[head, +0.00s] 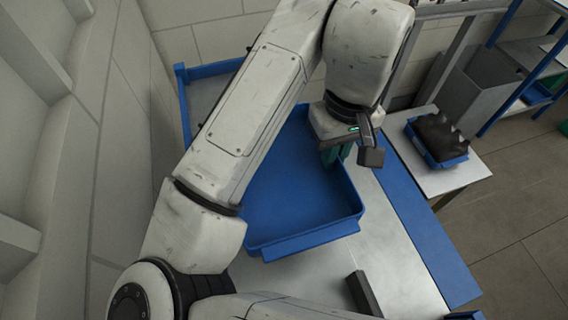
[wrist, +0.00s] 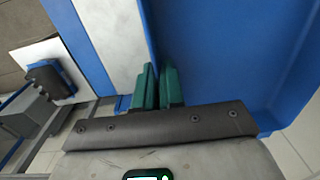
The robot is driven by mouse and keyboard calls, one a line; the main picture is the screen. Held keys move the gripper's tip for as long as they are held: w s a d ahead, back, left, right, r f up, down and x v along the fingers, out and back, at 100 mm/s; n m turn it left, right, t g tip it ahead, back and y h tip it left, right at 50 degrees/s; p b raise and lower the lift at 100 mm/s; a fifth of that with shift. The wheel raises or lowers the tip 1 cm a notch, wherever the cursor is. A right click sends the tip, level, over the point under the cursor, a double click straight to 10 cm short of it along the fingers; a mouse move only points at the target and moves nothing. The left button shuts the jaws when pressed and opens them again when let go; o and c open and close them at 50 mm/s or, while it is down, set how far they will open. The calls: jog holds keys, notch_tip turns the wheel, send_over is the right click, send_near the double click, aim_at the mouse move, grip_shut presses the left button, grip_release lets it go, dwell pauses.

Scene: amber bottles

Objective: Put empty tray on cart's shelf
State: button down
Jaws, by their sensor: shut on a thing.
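The empty blue tray (head: 290,195) is over the metal-topped bench, partly hidden by my arm. I cannot tell whether it rests on the top or is slightly raised. My gripper (head: 336,155) is at the tray's right side wall. In the wrist view, my green fingertips (wrist: 160,85) are shut on the wall of the tray (wrist: 225,50), one on each side. A blue-framed unit with shelves (head: 537,55) stands at the upper right; it may be the cart, but I cannot tell for sure.
The bench has a blue front strip (head: 415,225). A dark block (head: 361,292) is near its lower end. A small white table (head: 462,177) bears a blue crate of dark bottles (head: 437,138). A grey bin (head: 482,85) stands behind. Floor at the right is clear.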

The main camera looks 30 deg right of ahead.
aim_at(296, 146)
jog(key=w+a+f, duration=0.1)
jog(key=w+f, duration=0.1)
jog(key=w+a+f, duration=0.1)
jog(key=w+f, duration=0.1)
jog(key=w+a+f, duration=0.1)
jog(key=w+f, duration=0.1)
jog(key=shift+w+a+f, duration=0.25)
jog(key=shift+w+f, duration=0.05)
jog(key=shift+w+a+f, duration=0.1)
jog(key=shift+w+f, duration=0.05)
jog(key=shift+f, duration=0.8)
jog(key=shift+w+a+f, duration=0.1)
jog(key=shift+f, duration=0.85)
jog(key=c, duration=1.7)
grip_release()
jog(key=shift+f, duration=0.15)
jog(key=o, duration=0.5)
jog(key=shift+c, duration=0.2)
jog(key=r, duration=1.2)
jog(key=shift+d+r, duration=0.2)
